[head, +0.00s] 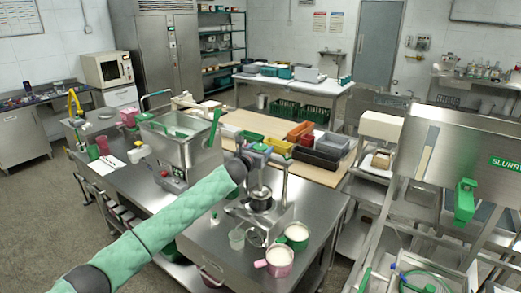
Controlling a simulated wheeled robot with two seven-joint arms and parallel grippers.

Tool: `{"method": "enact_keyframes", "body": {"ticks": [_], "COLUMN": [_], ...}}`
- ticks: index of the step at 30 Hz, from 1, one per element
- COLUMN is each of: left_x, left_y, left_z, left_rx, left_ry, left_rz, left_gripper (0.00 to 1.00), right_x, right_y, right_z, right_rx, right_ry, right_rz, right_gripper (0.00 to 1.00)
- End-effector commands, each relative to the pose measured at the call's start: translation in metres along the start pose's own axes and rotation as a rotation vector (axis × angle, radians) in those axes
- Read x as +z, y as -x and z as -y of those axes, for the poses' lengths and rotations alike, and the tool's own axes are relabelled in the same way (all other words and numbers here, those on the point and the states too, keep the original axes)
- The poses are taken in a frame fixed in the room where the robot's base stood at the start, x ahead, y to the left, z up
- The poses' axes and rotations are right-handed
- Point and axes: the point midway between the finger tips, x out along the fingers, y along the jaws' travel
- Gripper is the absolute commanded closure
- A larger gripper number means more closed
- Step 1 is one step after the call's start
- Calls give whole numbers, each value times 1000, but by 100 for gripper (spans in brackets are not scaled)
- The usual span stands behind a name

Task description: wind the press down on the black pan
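My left arm reaches in from the lower left, and my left gripper (245,154) is at its far end, over the steel bench. The gripper is small and mostly hidden behind its dark wrist, so I cannot tell whether it is open or shut. Just below and right of it, a small press (284,174) with a steel post stands on the bench. A dark round pan (261,203) sits at the press, under the gripper's side of the post. The gap between press and pan is too small to make out. My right gripper is not in view.
Coloured bins (301,131) line the board behind. A steel hopper machine (179,146) stands left, a slurry machine (463,150) right.

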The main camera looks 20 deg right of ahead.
Motion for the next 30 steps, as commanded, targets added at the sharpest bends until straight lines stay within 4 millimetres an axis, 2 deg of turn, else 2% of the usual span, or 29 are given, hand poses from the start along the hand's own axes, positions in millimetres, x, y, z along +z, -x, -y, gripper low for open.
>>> {"method": "enact_keyframes", "body": {"ticks": [1,3,4,14,22,26,30], "left_x": [0,0,0,0,1,0,-1], "left_y": [0,0,0,0,0,0,0], "left_z": [0,0,0,-1,-2,-2,-2], "left_rx": [0,0,0,-25,-128,-196,-266], "left_ry": [0,0,0,-3,-6,-4,-5], "left_rz": [0,0,0,-1,0,-1,0], "left_gripper": [53,66,69,69,69,69,69], "right_x": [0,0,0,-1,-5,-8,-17], "right_y": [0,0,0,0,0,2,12], "right_z": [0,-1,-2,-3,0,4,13], "right_rx": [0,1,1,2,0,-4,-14], "right_ry": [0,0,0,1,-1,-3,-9], "right_rz": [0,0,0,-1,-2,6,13], "right_gripper": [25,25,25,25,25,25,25]}}
